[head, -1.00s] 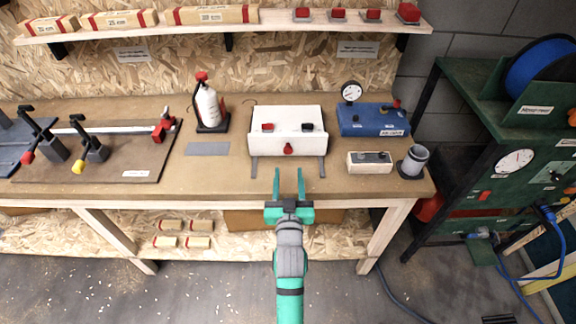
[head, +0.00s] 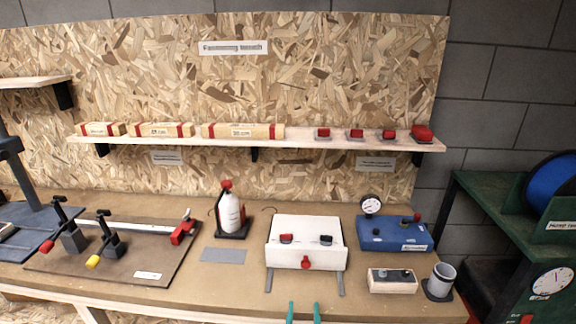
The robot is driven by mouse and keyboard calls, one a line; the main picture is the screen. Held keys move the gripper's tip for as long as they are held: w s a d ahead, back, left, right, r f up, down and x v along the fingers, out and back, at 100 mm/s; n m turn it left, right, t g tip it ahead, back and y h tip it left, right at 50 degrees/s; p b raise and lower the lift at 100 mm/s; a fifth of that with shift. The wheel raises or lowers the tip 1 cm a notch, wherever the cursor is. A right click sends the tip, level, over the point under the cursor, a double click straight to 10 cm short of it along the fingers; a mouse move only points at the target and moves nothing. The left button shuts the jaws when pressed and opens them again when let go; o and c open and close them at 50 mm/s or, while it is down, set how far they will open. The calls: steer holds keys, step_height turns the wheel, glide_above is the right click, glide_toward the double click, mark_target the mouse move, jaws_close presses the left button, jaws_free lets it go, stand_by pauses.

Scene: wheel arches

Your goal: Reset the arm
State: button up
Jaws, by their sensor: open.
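My gripper (head: 303,312) shows only as two green fingertips at the bottom edge of the head view. The fingers are apart with nothing between them. They are in front of the white box with red and black knobs (head: 306,258) on the workbench, and look apart from it. The rest of my arm is below the picture.
The wooden workbench (head: 225,286) holds a clamp board (head: 150,262), a white and red bottle (head: 230,212), a grey plate (head: 223,255), a blue gauge box (head: 395,234), a small switch box (head: 392,281) and a grey cup (head: 440,280). A shelf (head: 300,144) runs above. A green cart (head: 500,195) stands right.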

steer(key=s+a+f, duration=0.1)
steer(key=s+f, duration=0.2)
steer(key=s, duration=0.4)
steer(key=s+a+f+g, duration=0.1)
steer(key=s+f, duration=0.2)
steer(key=s, duration=0.4)
steer(key=s+a+f, duration=0.1)
steer(key=s+f, duration=0.2)
steer(key=s, duration=0.3)
steer(key=s+a+r, duration=0.1)
steer(key=s, duration=0.8)
steer(key=s+r+n+g+y, duration=0.1)
steer(key=s+r, duration=0.1)
steer(key=s, duration=0.7)
steer(key=shift+s+a, duration=0.35)
steer(key=shift+s, duration=0.05)
steer(key=shift+w, duration=0.15)
